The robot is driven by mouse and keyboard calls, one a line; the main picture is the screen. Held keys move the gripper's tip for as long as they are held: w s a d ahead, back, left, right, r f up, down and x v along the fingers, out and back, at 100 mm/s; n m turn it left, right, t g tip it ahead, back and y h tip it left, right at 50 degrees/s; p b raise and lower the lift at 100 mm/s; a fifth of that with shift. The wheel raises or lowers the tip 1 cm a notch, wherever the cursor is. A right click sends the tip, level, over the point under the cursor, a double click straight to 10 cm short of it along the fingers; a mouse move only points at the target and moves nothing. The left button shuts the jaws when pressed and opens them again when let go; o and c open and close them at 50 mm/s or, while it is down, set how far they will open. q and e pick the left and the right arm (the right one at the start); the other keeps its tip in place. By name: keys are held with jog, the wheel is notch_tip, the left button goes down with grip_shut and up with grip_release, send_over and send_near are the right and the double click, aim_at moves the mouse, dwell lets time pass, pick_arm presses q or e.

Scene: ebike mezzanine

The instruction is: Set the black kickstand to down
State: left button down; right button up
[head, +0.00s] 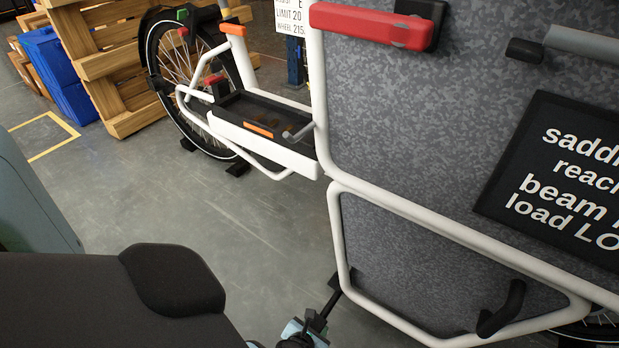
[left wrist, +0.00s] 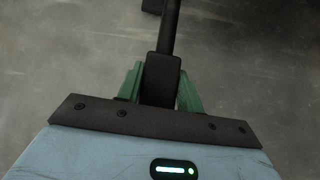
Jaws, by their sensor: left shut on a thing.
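My left gripper (head: 312,325) is at the bottom edge of the head view, partly cut off, below the white frame of the cargo bike (head: 335,235). A thin black bar (head: 330,304), which looks like the kickstand, runs from the gripper up toward the frame's lower corner. In the left wrist view, the green fingers of the left gripper (left wrist: 160,85) are shut on the wide end of the black kickstand (left wrist: 168,35). Its far end has a dark foot or pivot at the top edge. Whether it is fully down cannot be told. My right gripper is out of view.
The bike's grey speckled panel (head: 430,130) fills the right side, with a black sign (head: 560,175) and a black curved handle (head: 503,308). A wheel (head: 188,85), wooden pallets (head: 110,60) and blue bins (head: 60,75) stand behind. The grey floor (head: 180,200) is clear.

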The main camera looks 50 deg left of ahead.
pick_arm(q)
jog(key=shift+w+d+r, duration=0.15)
jog(key=shift+d+r, duration=0.05)
jog(key=shift+d, duration=0.3)
jog(key=shift+w+d+r, duration=0.1)
jog(key=shift+d+r, duration=0.05)
jog(key=shift+d, duration=0.35)
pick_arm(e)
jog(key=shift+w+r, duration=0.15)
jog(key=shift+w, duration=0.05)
pick_arm(q)
jog(key=c, duration=0.9)
grip_release()
jog(key=shift+d, duration=0.1)
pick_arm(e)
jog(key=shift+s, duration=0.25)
pick_arm(q)
jog(key=shift+s+a, duration=0.1)
jog(key=shift+a, duration=0.1)
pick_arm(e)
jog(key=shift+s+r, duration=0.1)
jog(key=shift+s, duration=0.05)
